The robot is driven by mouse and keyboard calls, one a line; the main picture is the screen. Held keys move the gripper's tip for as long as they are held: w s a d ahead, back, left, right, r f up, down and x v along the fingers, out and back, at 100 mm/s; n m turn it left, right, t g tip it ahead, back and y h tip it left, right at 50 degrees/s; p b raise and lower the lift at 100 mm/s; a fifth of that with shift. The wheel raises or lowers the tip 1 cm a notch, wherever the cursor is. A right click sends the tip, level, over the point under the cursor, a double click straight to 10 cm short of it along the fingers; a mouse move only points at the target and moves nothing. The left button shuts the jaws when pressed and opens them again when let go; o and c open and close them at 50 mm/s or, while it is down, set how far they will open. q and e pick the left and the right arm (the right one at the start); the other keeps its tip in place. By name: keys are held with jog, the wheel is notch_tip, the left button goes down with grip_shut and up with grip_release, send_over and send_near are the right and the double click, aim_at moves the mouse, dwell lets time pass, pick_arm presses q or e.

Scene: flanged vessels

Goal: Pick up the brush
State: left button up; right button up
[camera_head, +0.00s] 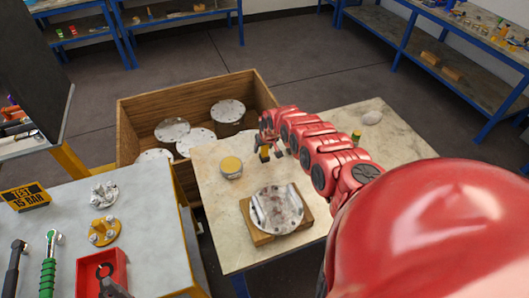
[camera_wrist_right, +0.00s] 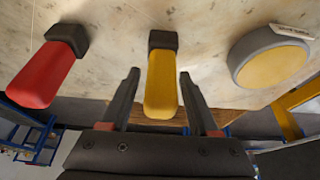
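A yellow-handled tool with a dark head, likely the brush (camera_wrist_right: 162,85), lies on the pale worktop (camera_head: 215,185) in the right wrist view. A similar red-handled tool (camera_wrist_right: 45,72) lies to its left; bristles cannot be made out on either. My right gripper (camera_wrist_right: 158,88) is open, its two dark fingers on either side of the yellow handle and apart from it. In the head view my right gripper (camera_head: 270,146) is over the worktop's far part, with the yellow handle (camera_head: 264,153) beside it.
A round tin with a yellow top (camera_head: 231,167) stands near the gripper. A metal flange (camera_head: 276,209) on a wooden block is nearer. A wooden crate (camera_head: 125,125) with metal discs stands behind left. A second table (camera_head: 70,225) holds fittings and tools.

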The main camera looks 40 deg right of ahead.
grip_shut()
jog(key=shift+r, duration=0.15)
notch_tip(320, 180, up, 8)
jog(key=shift+d+r+b, duration=0.1)
jog(key=shift+r+b, duration=0.15)
jog(key=shift+b, duration=0.45)
jog(key=shift+r, duration=0.6)
